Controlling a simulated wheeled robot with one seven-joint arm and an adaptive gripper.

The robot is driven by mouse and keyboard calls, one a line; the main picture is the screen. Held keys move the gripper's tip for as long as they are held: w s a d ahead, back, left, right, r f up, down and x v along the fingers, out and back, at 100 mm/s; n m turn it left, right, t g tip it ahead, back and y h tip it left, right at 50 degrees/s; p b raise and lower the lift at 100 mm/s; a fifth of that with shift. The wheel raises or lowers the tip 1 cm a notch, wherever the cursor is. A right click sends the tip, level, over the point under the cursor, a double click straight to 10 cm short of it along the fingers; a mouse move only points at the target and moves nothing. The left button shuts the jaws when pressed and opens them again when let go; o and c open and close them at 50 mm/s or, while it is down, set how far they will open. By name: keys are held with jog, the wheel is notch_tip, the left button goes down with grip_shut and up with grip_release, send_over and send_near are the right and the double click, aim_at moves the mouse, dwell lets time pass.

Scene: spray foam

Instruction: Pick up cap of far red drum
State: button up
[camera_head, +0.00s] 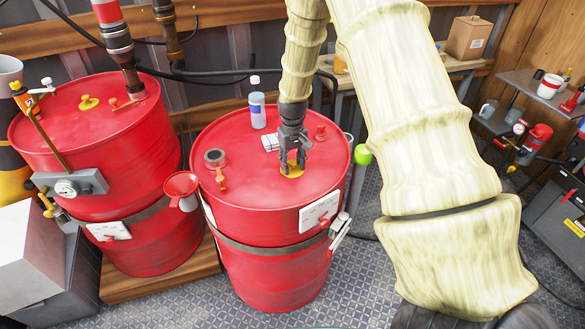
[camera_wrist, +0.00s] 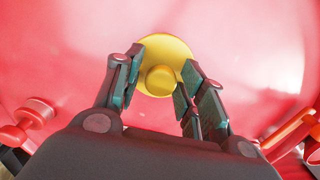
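Two red drums stand side by side, a left drum (camera_head: 135,190) and a middle drum (camera_head: 270,270). Each has a yellow cap on its lid. My gripper (camera_head: 292,163) points down over the yellow cap (camera_head: 291,171) of the middle drum. In the wrist view, my open fingers (camera_wrist: 163,78) stand on either side of this cap's round knob (camera_wrist: 160,80), with gaps visible on both sides. The fingers cover parts of the cap's disc. I cannot tell their exact height above the lid.
On the middle drum's lid stand a clear bottle with a blue label (camera_head: 257,110), a dark round fitting (camera_head: 215,158) and a small red fitting (camera_head: 320,132). A red funnel (camera_head: 181,185) is at its left edge. A wooden bench with a cardboard box (camera_head: 467,38) is behind.

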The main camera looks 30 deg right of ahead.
jog(key=c, duration=0.6)
jog(key=shift+o, duration=0.2)
jog(key=shift+r, duration=0.2)
